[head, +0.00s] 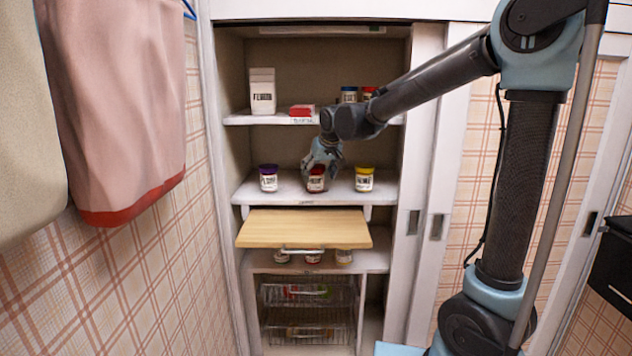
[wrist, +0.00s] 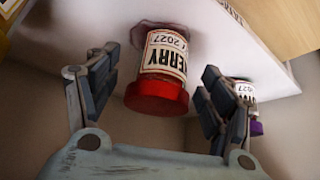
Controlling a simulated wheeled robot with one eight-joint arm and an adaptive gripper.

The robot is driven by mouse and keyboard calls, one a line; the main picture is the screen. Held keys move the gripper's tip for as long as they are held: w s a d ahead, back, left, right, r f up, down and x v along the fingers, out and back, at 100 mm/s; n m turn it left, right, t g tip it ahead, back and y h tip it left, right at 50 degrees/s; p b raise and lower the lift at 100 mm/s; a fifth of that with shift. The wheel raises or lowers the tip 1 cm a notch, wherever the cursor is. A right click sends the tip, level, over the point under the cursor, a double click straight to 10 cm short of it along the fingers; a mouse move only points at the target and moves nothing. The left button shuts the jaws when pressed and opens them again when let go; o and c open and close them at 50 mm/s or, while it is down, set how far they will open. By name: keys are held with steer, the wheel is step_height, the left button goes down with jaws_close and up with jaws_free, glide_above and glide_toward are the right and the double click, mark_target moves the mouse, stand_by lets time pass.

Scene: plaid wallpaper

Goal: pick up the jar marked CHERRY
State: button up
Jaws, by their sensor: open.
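The jar with a red lid (head: 316,182) stands on the middle cupboard shelf, between two other jars. In the wrist view the jar (wrist: 163,60) appears upside down, and its label shows "ERRY" and "2027"; the label's start is turned out of sight. My gripper (head: 320,160) is at this jar, partly covering its top in the head view. In the wrist view my gripper (wrist: 152,78) is open, with one finger on each side of the jar and visible gaps between.
A purple-lidded jar (head: 268,178) stands left and a yellow-lidded jar (head: 364,179) right on the same shelf. A wooden board (head: 300,229) juts out below.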

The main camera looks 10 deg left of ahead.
mark_target(316, 181)
steer(key=shift+x, duration=2.45)
steer(key=shift+s+a, duration=0.1)
steer(key=c, duration=1.4)
